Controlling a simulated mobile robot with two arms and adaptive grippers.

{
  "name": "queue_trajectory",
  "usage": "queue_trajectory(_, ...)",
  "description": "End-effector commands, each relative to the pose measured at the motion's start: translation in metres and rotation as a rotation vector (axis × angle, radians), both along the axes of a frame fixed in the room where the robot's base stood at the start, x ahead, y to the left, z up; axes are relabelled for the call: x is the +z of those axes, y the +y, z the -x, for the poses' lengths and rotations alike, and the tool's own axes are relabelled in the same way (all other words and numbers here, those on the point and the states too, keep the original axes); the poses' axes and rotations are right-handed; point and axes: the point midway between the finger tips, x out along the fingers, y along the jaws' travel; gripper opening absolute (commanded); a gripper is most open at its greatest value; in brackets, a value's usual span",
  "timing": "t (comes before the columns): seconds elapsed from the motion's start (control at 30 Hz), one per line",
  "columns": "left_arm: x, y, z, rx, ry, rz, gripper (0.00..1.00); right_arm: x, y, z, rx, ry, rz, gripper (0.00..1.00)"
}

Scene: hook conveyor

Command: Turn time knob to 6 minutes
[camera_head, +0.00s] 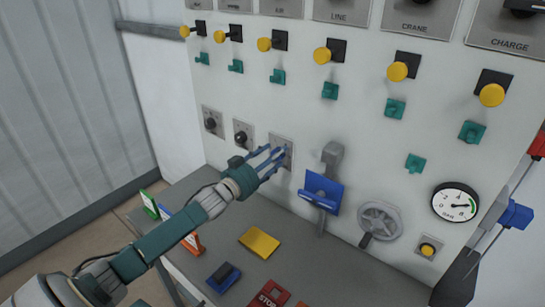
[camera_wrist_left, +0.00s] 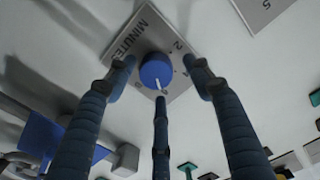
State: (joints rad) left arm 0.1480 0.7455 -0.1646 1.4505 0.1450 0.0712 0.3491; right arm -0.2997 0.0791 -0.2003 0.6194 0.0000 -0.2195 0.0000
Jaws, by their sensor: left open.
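The time knob is a round blue knob (camera_wrist_left: 157,70) with a white pointer line, on a grey plate marked MINUTES (camera_wrist_left: 128,38) in the left wrist view. Its pointer aims toward the bottom of that view; the digits near it are too small or covered to read surely. In the head view its plate (camera_head: 288,143) is on the pale panel, mostly behind my fingers. My left gripper (camera_head: 272,160) is open in front of the plate. In the left wrist view its fingers (camera_wrist_left: 158,78) are spread around the knob; contact is unclear. My right gripper is out of view.
Two dark knobs (camera_head: 211,123) (camera_head: 242,136) are on plates to the left. A blue holder (camera_head: 321,192), a handwheel (camera_head: 380,221) and a gauge (camera_head: 455,202) are to the right. Yellow levers (camera_head: 322,56) line the panel above. A grey table (camera_head: 330,273) with a yellow block (camera_head: 259,243) lies below.

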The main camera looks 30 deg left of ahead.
Motion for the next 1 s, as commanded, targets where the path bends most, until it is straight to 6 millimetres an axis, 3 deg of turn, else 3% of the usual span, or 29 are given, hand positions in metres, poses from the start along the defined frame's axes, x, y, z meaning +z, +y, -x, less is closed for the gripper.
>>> queue_trajectory(0.27,-0.004,0.001,0.023,0.000,0.006,-0.001,0.52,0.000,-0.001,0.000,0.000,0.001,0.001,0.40)
queue_trajectory(0.7,-0.003,0.007,0.101,-0.001,0.003,0.001,0.52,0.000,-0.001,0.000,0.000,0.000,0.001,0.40)
queue_trajectory(1.0,0.000,0.009,0.119,-0.001,-0.002,0.000,0.52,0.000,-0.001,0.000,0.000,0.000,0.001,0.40)
